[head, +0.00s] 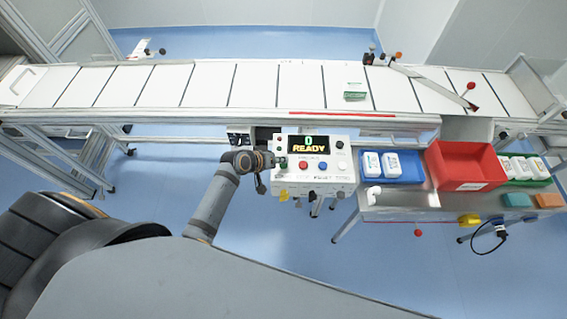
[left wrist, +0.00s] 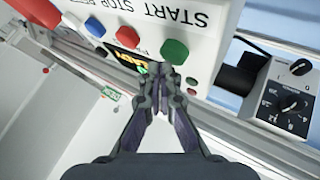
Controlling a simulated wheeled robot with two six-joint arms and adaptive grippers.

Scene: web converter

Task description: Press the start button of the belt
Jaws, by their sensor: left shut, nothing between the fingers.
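The white control box (head: 315,180) hangs at the front of the belt, its display (head: 309,144) reading "0 READY". In the left wrist view its face shows upside down, with a green button (left wrist: 174,51) at the START label and a red button (left wrist: 139,31) at STOP. My left gripper (head: 279,163) is at the box's left side, beside the green button. In the left wrist view the closed, empty fingertips (left wrist: 164,74) are close to the green button; whether they touch it I cannot tell. My right gripper is not in view.
The white belt (head: 200,85) runs behind the box, with a green-and-white pack (head: 355,91) on it. A steel table to the right carries a blue tray (head: 411,166) and a red bin (head: 465,165). A black dial unit (left wrist: 290,97) sits near the box.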

